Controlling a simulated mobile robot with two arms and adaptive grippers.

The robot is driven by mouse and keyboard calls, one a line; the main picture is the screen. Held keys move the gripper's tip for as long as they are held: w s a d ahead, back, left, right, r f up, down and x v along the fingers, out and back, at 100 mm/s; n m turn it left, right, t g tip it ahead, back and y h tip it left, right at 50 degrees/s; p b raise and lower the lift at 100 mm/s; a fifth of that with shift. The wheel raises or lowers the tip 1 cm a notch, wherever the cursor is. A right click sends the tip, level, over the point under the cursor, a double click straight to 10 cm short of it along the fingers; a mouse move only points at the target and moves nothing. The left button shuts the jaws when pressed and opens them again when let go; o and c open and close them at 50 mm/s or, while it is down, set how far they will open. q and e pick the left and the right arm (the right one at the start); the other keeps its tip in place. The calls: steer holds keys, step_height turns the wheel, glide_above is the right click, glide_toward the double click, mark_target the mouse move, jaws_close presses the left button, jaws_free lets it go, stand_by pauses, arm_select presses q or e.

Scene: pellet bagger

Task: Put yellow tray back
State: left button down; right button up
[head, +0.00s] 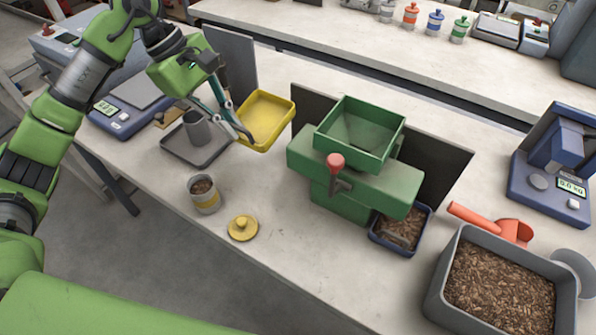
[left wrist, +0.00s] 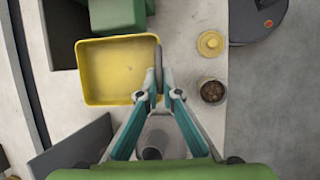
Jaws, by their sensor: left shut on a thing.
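The yellow tray (head: 268,120) is empty and lies left of the green bagger, at the back of the near bench. My left gripper (head: 242,132) is shut on the tray's near left rim. In the left wrist view the yellow tray (left wrist: 115,72) is left of the fingers, and its right rim is between the tips of the left gripper (left wrist: 157,92). I cannot tell whether the tray touches the bench or hangs just above it. My right gripper is not in view.
The green bagger (head: 350,165) stands right of the tray. A grey tray (head: 178,158) with a grey cup is to its left. A pellet-filled can (head: 204,196) and a yellow lid (head: 243,228) are in front. A scale (head: 122,108) is at left, a pellet bin (head: 440,300) at right.

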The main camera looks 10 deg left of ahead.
arm_select(q)
steer(key=f+p, duration=0.1)
steer(key=f, duration=0.3)
steer(key=f+p, duration=0.1)
steer(key=f, duration=0.4)
steer(key=f+p, duration=0.1)
steer(key=f, duration=0.3)
steer(key=shift+s+f, duration=0.2)
steer(key=shift+s, duration=0.2)
steer(key=d, duration=0.1)
steer(key=d+p, duration=0.1)
steer(key=d, duration=0.1)
steer(key=shift+w+d, duration=0.3)
steer(key=shift+d, duration=0.05)
steer(key=d+p, duration=0.2)
steer(key=d, duration=0.2)
steer(key=shift+w+r, duration=0.1)
steer(key=shift+w, duration=0.05)
steer(key=shift+d+f+p, duration=0.2)
steer(key=shift+f+p, duration=0.15)
steer(key=shift+f, duration=0.25)
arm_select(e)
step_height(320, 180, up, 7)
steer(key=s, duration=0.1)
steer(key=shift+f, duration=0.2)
arm_select(q)
steer(key=shift+a+f, duration=0.1)
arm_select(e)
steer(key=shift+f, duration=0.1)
